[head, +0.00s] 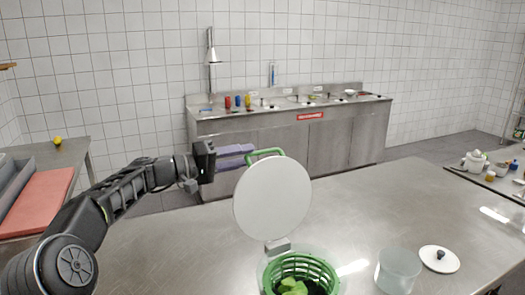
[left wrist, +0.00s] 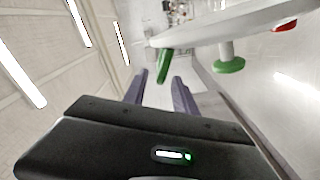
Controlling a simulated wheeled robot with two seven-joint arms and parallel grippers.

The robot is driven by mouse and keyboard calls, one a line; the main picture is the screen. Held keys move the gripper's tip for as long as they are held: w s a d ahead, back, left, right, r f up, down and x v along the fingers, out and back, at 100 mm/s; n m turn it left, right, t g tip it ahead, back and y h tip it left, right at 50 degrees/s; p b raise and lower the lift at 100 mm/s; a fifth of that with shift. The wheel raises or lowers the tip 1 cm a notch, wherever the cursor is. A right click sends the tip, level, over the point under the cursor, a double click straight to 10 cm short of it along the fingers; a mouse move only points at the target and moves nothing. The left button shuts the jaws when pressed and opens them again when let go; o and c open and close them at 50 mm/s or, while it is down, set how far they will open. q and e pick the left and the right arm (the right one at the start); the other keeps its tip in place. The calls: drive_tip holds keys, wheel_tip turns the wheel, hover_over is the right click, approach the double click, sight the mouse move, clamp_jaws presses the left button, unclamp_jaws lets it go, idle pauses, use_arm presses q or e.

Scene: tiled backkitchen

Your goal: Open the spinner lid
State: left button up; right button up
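The salad spinner (head: 300,262) stands on the steel table with a green basket holding green leaves. Its round white lid (head: 272,198) is raised and tilted up on a grey hinge at the rim. A green handle (head: 264,152) sticks out from the lid's top side. My left gripper (head: 248,153) is at the left end of this handle. In the left wrist view the purple fingers (left wrist: 163,80) are apart, with the green handle (left wrist: 165,64) near and between their tips. Contact cannot be told. My right gripper is not in view.
A clear container (head: 397,270) and a white lid with a black knob (head: 439,259) lie right of the spinner. A red board (head: 38,203) is on the left counter. A steel sink unit (head: 290,145) stands behind. The table's far middle is clear.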

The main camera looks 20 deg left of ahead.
sight(274, 151)
use_arm(q)
drive_tip(key=p+x, duration=0.2)
drive_tip(key=x, duration=0.3)
drive_tip(key=shift+r, duration=0.1)
drive_tip(key=shift+w+d, duration=0.3)
drive_tip(key=shift+w, duration=0.05)
drive_tip(key=shift+c, duration=0.3)
clamp_jaws()
idle(0.7)
